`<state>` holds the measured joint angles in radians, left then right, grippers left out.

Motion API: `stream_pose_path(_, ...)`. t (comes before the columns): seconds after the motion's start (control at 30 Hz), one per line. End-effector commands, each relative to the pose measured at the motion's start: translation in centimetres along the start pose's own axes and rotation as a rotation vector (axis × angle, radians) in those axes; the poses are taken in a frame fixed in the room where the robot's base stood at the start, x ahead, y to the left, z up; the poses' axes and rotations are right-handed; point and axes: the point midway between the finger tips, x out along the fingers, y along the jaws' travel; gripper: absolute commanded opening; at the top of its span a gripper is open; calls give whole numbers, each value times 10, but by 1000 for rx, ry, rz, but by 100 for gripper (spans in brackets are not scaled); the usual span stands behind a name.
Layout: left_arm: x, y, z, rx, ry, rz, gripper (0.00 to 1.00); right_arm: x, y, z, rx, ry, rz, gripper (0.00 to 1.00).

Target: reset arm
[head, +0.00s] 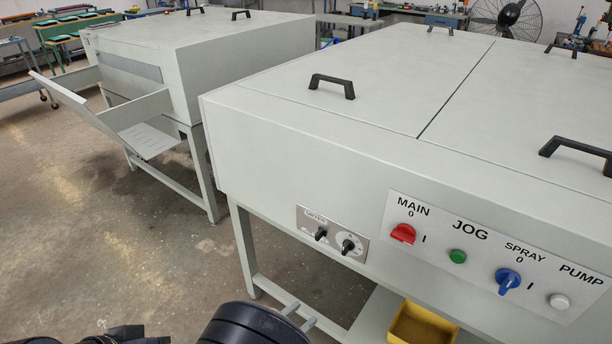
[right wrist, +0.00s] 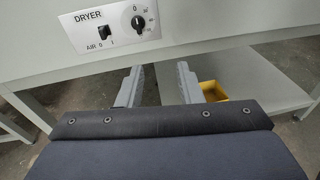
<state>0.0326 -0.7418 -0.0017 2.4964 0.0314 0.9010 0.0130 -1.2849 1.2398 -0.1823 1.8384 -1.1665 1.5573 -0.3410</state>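My right gripper (head: 299,315) is at the bottom middle of the head view, in front of the grey plate processor (head: 290,140). In the right wrist view its two grey fingers (right wrist: 160,70) stand apart with nothing between them. It is open and empty, below the dryer panel (right wrist: 117,23) and touching nothing that I can see. Dark parts of my left arm show at the bottom left edge of the head view; no left fingers are visible.
The processor's front carries a dryer panel (head: 332,234) and a control panel (head: 490,258) with a red switch, green button, blue switch and white button. A yellow bin (head: 422,326) sits on the lower shelf. A second machine (head: 160,60) stands at left; open floor (head: 90,215) lies before it.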

Motion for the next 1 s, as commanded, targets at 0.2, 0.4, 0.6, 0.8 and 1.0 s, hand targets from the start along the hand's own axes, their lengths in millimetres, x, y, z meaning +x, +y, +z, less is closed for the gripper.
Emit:
stream_pose_path(0.2, -6, 3, -3, 0, 1, 0, 0, 22, -21, 22, 90, 134, -144, 33)
stream_pose_path(0.4, -13, 6, -7, 0, 1, 0, 0, 46, -54, 46, 235, 313, -345, 33)
stream_pose_path(0.6, -25, 12, -13, 0, 1, 0, 0, 68, -111, 81, 516, 576, -664, 33)
stream_pose_path(0.8, -38, 17, -19, 0, 1, 0, 0, 69, -168, 116, 922, 832, -1012, 33)
stream_pose_path(1.0, -51, 23, -26, 0, 1, 0, 0, 57, -207, 152, 1402, 1007, -1294, 33)
